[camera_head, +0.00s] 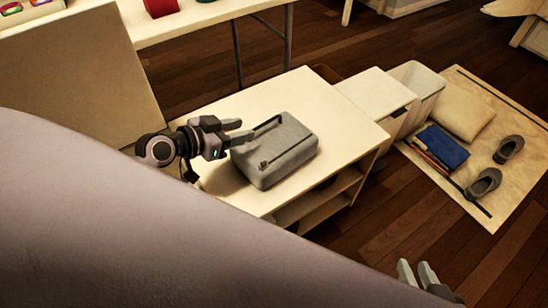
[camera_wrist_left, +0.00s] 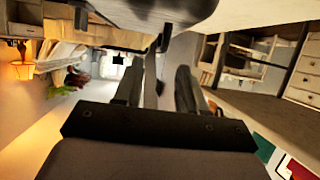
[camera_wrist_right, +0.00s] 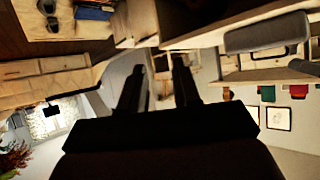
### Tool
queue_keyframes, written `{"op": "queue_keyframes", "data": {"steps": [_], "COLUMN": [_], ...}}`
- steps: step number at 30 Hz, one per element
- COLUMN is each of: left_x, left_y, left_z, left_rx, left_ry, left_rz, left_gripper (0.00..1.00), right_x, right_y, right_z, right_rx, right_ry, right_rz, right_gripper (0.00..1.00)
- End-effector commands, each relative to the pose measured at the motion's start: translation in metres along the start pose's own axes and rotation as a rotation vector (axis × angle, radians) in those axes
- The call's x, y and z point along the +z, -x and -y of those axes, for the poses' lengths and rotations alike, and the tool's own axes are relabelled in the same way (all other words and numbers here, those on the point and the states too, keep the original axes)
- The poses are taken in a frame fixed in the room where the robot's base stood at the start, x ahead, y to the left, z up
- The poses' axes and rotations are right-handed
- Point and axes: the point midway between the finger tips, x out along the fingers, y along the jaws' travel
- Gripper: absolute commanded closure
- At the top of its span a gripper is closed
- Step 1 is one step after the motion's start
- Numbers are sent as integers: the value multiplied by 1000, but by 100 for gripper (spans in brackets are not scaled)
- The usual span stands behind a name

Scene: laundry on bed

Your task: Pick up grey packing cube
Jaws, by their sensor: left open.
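The grey packing cube (camera_head: 285,155) lies on the cream shelf table (camera_head: 350,122), with a dark zip line along its top. My left gripper (camera_head: 240,131) is open at the cube's left edge, its fingers pointing right towards it. Whether they touch is unclear. In the left wrist view, a grey shape that looks like the cube (camera_wrist_left: 150,12) sits at the top edge, above the open fingers (camera_wrist_left: 158,85). My right gripper (camera_head: 417,272) is at the bottom right, away from the cube, fingers apart and empty. In the right wrist view, the cube (camera_wrist_right: 268,32) is at upper right, beyond the fingers (camera_wrist_right: 160,85).
White bins (camera_head: 375,98) stand beside the table's right end. On a floor mat (camera_head: 415,157) lie a cushion (camera_head: 458,110), folded blue cloth (camera_head: 443,143) and grey shoes (camera_head: 483,183). Another table (camera_head: 190,22) stands behind. A large pale mauve surface (camera_head: 120,220) fills the lower left.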

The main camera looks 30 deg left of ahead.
Motion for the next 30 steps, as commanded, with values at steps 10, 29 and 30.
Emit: {"op": "queue_keyframes", "data": {"steps": [10, 29, 30], "left_x": [-2, 1, 1], "left_y": [-24, -73, -73], "left_z": [2, 2, 2], "left_rx": [7, 7, 7], "left_ry": [-3, -4, -4], "left_rz": [-13, -8, -8], "left_gripper": [60, 60, 60], "right_x": [0, -6, -6], "right_y": [-3, -6, -6], "right_z": [3, 10, 10], "right_rx": [-9, -28, -28], "right_ry": [6, 11, 11], "right_rz": [-13, -42, -42], "right_gripper": [68, 68, 68]}}
